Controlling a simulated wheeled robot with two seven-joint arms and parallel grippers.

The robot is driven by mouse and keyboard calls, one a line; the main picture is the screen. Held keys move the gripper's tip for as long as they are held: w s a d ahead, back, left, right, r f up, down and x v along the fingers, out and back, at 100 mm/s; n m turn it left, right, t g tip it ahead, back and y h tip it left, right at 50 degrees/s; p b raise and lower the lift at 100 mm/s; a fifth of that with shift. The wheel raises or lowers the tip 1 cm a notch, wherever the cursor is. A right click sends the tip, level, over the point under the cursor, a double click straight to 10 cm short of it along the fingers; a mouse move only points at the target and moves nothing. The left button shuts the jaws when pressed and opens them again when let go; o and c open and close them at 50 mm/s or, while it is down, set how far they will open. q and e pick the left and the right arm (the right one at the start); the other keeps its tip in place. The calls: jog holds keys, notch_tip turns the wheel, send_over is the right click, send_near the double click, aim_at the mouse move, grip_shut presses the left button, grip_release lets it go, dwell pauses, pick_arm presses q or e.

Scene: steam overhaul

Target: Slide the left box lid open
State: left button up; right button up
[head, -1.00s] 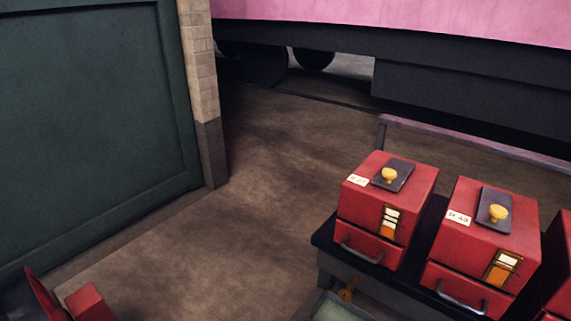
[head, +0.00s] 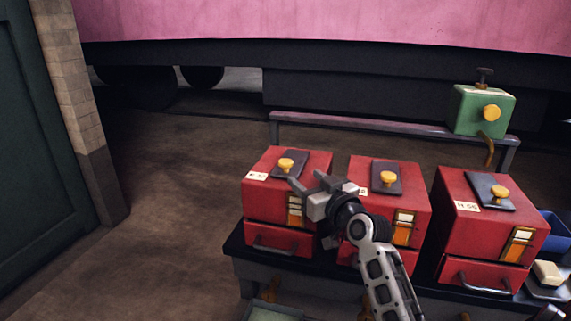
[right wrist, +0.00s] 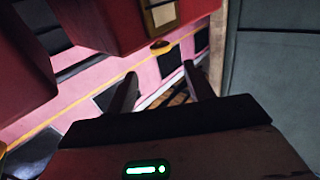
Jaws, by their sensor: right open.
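The left box (head: 272,205) is red, with a drawer handle low on its front. Its dark lid (head: 299,160) lies on top and carries a yellow knob (head: 286,164). My right gripper (head: 308,184) is open at this box's right front upper edge, just right of and nearer than the knob. Its jaws look empty, and it hides part of the box front and the gap to the middle box. In the right wrist view the open fingers (right wrist: 160,86) have nothing clear between them; a red box (right wrist: 100,22) shows beyond. My left gripper is out of view.
The middle box (head: 405,205) and right box (head: 490,235) stand alongside on the dark bench (head: 238,243), with similar lids and knobs. A green device (head: 475,112) sits on a rail behind. A soap-like block (head: 548,273) lies at far right. Floor to the left is clear.

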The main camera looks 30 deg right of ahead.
aim_at(289, 165)
jog(key=w, duration=0.9)
jog(key=shift+w+d+b, duration=0.3)
jog(key=shift+w+d, duration=0.05)
jog(key=shift+w, duration=0.45)
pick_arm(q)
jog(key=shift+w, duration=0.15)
